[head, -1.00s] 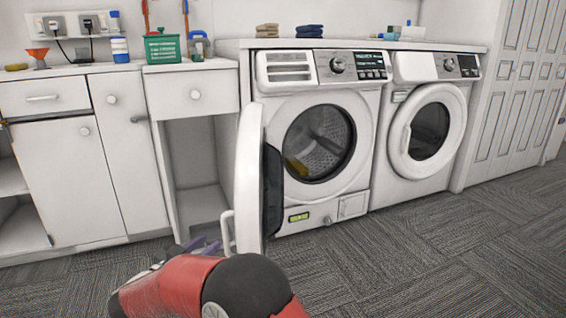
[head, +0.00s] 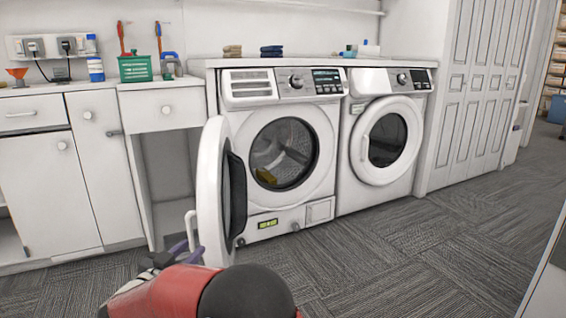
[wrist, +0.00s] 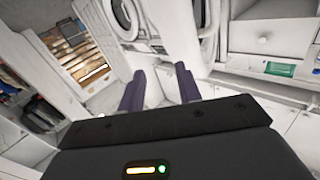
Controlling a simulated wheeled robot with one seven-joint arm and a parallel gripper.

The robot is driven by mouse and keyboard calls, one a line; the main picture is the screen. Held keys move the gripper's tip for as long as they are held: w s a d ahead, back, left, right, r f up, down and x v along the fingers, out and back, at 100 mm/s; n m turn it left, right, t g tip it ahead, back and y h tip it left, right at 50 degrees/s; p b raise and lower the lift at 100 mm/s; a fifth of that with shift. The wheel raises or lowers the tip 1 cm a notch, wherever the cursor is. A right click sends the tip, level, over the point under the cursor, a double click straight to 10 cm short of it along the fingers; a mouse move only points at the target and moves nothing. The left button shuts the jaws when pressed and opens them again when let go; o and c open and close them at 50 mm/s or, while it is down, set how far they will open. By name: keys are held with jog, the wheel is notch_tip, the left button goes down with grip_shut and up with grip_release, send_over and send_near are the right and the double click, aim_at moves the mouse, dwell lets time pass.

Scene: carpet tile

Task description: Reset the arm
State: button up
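My gripper (wrist: 160,85) shows in the wrist view with its two purple fingers spread apart. Nothing is clearly held between them; a white surface shows behind. In the head view, my red and black arm is low at the bottom, and part of my gripper (head: 183,248) shows beside the lower edge of the open washer door (head: 212,190). I cannot tell whether it touches the door or its handle. The front-loading washer (head: 325,170) stands open, with a yellowish item (head: 267,176) inside the drum.
A second machine (head: 388,140) with a shut door stands to the right. White cabinets (head: 40,180) line the left, with a green basket (head: 135,68) and a bottle (head: 95,68) on top. Carpet (head: 420,250) is clear at the right. A white edge (head: 548,275) is at lower right.

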jog(key=w+d+r+n+t+y+p, duration=0.1)
jog(key=w+d+r+n+y, duration=0.2)
jog(key=r, duration=0.4)
jog(key=w+d+r+y+p, duration=0.1)
jog(key=d+r+y, duration=0.25)
jog(key=r, duration=0.35)
jog(key=s+d+r+n+g+y+p, duration=0.25)
jog(key=s+d+r+n+y, duration=0.2)
jog(key=d, duration=0.35)
jog(key=s+d+f+m+g+h+p, duration=0.1)
jog(key=s+d+f+g, duration=0.2)
jog(key=s+d, duration=0.5)
jog(key=s+d+f+g+h+p, duration=0.1)
jog(key=s+d+f+g+h, duration=0.1)
jog(key=s+d, duration=0.6)
jog(key=s+d+f+m+g+h+p, duration=0.1)
jog(key=s+d+f+g, duration=0.3)
jog(key=s+d, duration=0.4)
jog(key=s+f, duration=0.1)
jog(key=s, duration=0.3)
jog(key=shift+s+m+g+h, duration=0.3)
jog(key=shift+s+m+g, duration=0.05)
